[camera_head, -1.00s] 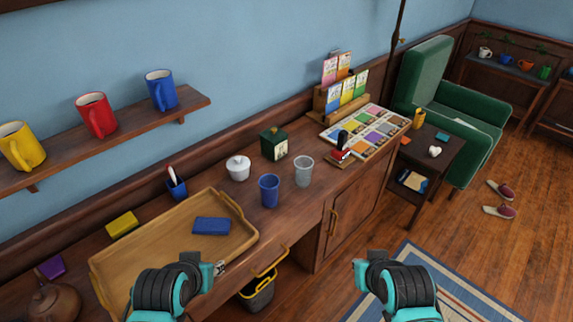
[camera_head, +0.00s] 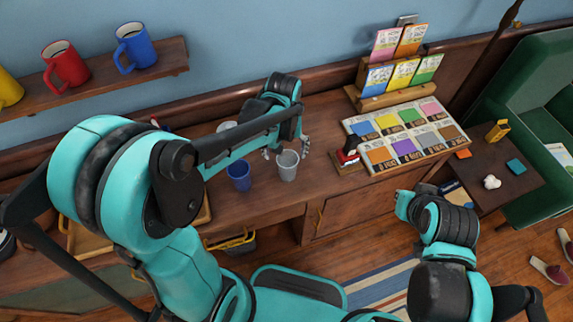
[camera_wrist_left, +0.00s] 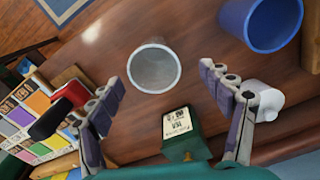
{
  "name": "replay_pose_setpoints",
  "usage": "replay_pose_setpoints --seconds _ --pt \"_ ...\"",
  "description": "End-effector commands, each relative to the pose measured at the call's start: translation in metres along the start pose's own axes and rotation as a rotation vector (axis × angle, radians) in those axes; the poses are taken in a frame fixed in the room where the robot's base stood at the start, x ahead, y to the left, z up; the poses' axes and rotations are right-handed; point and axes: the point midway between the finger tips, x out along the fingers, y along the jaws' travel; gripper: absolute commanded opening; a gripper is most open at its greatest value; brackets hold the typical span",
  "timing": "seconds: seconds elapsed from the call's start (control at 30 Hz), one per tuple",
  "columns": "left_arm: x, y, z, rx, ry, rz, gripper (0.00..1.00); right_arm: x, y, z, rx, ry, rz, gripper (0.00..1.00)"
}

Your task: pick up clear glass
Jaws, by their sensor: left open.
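The clear glass (camera_head: 287,166) stands upright on the wooden cabinet top, right of a blue cup (camera_head: 239,176). In the left wrist view, the glass (camera_wrist_left: 154,68) is seen from above, and it looks empty. My left gripper (camera_head: 285,148) is open just behind and above the glass. In the left wrist view, its fingers (camera_wrist_left: 160,84) are spread either side of the lower part of the glass, with visible gaps on both sides. My right arm shows at the right, but its fingers do not show.
A red-and-black stamp (camera_head: 348,150) and a board of coloured cards (camera_head: 405,135) are right of the glass. A dark green box (camera_wrist_left: 182,135) lies close behind it, between my left fingers. A white lidded pot (camera_wrist_left: 268,98) is beside one finger. Bare wood lies in front.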

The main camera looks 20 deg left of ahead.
Motion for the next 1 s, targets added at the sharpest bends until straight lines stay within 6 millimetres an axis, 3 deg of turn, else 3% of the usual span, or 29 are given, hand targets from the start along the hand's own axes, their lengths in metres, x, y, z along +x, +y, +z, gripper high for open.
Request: replay_pose_setpoints --seconds 0.43,0.67,0.93,1.0 --pt "0.044 0.003 0.0 -0.01 -0.019 -0.008 0.79 0.013 0.0 0.009 0.0 0.0 0.0 0.0" --pt "0.079 0.003 0.003 -0.01 -0.019 -0.008 0.79 0.027 0.0 0.02 0.0 0.0 0.0 0.0" --pt "0.082 0.003 0.003 -0.01 -0.019 -0.008 0.79 0.027 0.0 0.019 0.0 0.0 0.0 0.0" --pt "0.082 0.003 0.003 -0.01 -0.019 -0.008 0.61 0.027 0.0 0.019 0.0 0.0 0.0 0.0"
